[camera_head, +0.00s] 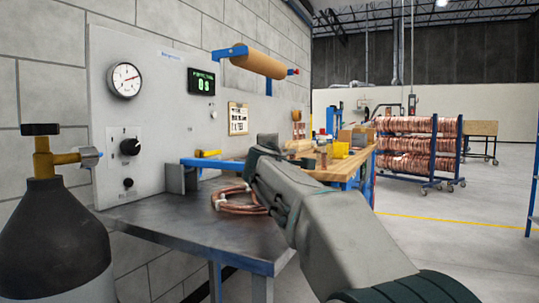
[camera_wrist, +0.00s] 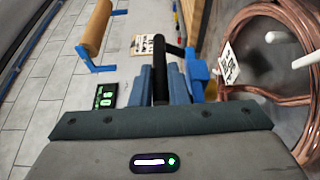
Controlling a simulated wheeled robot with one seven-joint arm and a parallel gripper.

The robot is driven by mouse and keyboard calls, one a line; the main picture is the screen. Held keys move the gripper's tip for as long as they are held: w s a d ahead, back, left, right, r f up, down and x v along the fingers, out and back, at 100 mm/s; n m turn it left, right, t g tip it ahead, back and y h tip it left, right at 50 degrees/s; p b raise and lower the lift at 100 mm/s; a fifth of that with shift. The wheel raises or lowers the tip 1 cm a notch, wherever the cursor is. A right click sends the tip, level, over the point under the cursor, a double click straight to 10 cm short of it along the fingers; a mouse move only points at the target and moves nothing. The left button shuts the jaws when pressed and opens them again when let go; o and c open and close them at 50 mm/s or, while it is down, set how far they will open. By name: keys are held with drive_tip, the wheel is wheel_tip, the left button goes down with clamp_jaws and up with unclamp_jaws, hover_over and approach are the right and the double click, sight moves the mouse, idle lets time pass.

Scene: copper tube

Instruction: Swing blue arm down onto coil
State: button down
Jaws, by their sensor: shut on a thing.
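The blue arm (camera_head: 212,163) reaches out nearly level from a grey mount at the wall panel, above the metal table. In the wrist view, part of the blue arm (camera_wrist: 196,72) shows beside a black handle (camera_wrist: 159,60). My gripper (camera_head: 262,152) is at the arm's outer end; in the wrist view its fingers (camera_wrist: 159,88) are shut on the black handle. The copper coil (camera_head: 238,209) lies on the table below the blue arm, partly hidden by my gripper. In the wrist view the coil (camera_wrist: 243,40) is at the right, with a paper tag.
The metal table (camera_head: 165,222) is otherwise mostly bare. A dark gas cylinder (camera_head: 55,235) stands at the left front. The wall panel carries a gauge (camera_head: 125,80), knobs and a green display (camera_head: 201,82). A paper roll (camera_head: 260,62) sticks out above. A wooden workbench (camera_head: 335,172) stands behind.

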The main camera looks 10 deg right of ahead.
drive_tip(key=shift+w+f, duration=0.2)
drive_tip(key=shift+f, duration=0.65)
drive_tip(key=c, duration=1.7)
unclamp_jaws()
drive_tip(key=shift+s, duration=0.2)
drive_tip(key=r+v, duration=0.1)
drive_tip(key=v, duration=1.3)
drive_tip(key=shift+p, duration=0.45)
drive_tip(key=shift+d+r, duration=0.1)
